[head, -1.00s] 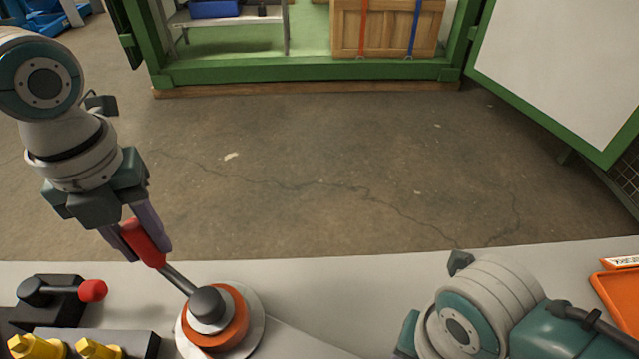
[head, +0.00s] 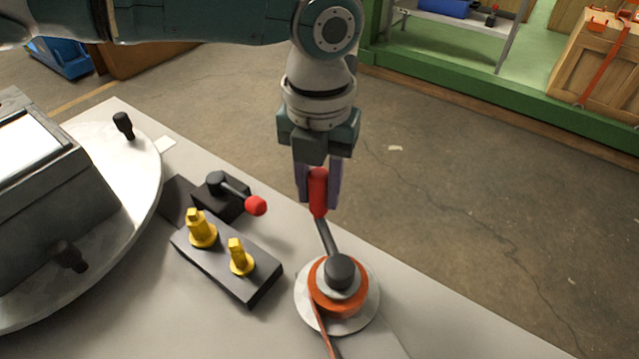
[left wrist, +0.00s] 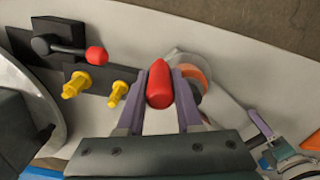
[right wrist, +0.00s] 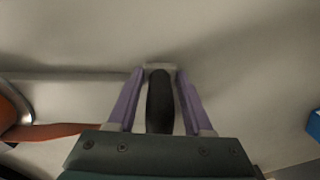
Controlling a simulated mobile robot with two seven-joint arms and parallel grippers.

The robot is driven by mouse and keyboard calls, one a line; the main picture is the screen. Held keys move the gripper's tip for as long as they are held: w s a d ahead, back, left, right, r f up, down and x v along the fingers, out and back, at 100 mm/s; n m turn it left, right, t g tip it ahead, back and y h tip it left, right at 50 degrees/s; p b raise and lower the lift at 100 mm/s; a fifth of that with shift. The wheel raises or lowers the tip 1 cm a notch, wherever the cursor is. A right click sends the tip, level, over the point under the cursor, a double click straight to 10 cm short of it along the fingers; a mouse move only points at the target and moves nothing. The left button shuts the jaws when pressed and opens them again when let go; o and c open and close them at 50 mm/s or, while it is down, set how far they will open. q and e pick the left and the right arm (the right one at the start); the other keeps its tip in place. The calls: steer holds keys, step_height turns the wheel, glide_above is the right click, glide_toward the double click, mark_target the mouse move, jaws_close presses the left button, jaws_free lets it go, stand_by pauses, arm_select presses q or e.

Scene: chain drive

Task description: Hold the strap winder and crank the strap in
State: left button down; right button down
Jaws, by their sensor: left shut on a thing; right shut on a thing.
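The strap winder's orange spool (head: 318,300), with a grey hub (head: 341,272), sits on a pale round disc (head: 367,315) on the table. A dark crank arm (head: 326,237) runs from the hub to a red crank grip (head: 318,198). My left gripper (head: 319,190) is shut on this red grip, which also shows between the fingers in the left wrist view (left wrist: 159,85). The orange strap (head: 323,335) runs off the spool; it also shows in the right wrist view (right wrist: 45,132). My right gripper (right wrist: 160,80) is shut on a black handle (right wrist: 160,105).
Left of the winder are a dark block (head: 225,262) with two yellow knobs, a red-knobbed lever (head: 256,206) and a large round plate (head: 140,180) bearing a grey box. The table ends just behind the winder. A wooden crate (head: 600,65) stands on the green platform.

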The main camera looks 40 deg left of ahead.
arm_select(q)
steer(key=shift+s+d+f, duration=0.1)
steer(key=shift+s+d, duration=0.05)
steer(key=shift+d, duration=0.3)
steer(key=c, duration=0.8)
jaws_free()
steer(key=shift+c, duration=0.2)
steer(key=shift+o, duration=1.3)
steer(key=shift+a, duration=0.25)
step_height(320, 180, up, 12)
steer(key=shift+r, duration=0.1)
